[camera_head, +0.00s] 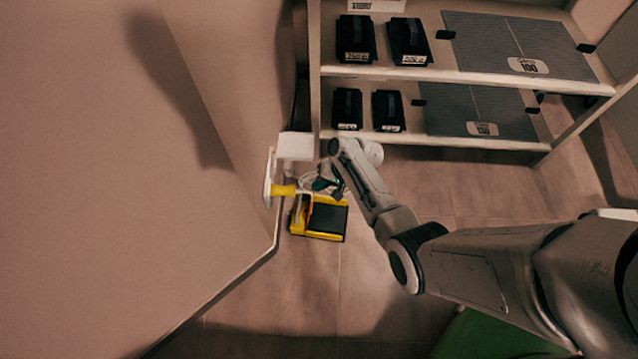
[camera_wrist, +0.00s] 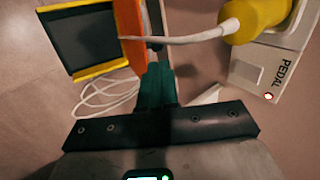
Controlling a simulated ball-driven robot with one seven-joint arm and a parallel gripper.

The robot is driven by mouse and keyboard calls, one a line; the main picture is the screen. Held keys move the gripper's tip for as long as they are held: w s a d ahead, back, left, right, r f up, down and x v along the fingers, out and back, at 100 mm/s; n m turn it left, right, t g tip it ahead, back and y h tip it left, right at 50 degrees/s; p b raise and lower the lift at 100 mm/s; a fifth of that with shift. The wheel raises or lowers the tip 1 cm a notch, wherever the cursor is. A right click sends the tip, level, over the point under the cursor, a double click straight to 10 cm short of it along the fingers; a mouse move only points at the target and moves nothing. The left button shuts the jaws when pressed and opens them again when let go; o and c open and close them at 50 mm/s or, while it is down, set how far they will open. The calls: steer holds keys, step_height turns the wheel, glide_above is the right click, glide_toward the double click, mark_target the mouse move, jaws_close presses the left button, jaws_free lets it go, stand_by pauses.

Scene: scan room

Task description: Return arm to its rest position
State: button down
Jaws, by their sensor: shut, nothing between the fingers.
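My gripper (camera_head: 323,183) is at the end of my arm, which reaches left and away over the floor. In the wrist view my gripper (camera_wrist: 157,72) has its dark teal fingers together, with nothing held between them. A yellow-framed device with a dark screen (camera_head: 327,218) is just below the gripper in the head view; it also shows at upper left in the wrist view (camera_wrist: 85,40). I cannot tell whether the fingers touch anything.
A yellow plug-like part (camera_head: 284,190) is left of the gripper, with a white cable (camera_wrist: 185,38). A white unit marked PEDAL (camera_wrist: 270,72) is close by. Shelving (camera_head: 470,75) with black cases and grey panels stands behind. A large panel (camera_head: 130,200) fills the left. Floor is open below.

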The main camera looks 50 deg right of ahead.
step_height(320, 180, up, 9)
steer(key=p, duration=0.3)
steer(key=shift+s+d+p, duration=0.15)
steer(key=shift+d+p, duration=0.25)
steer(key=shift+d, duration=0.05)
steer(key=shift+r, duration=0.1)
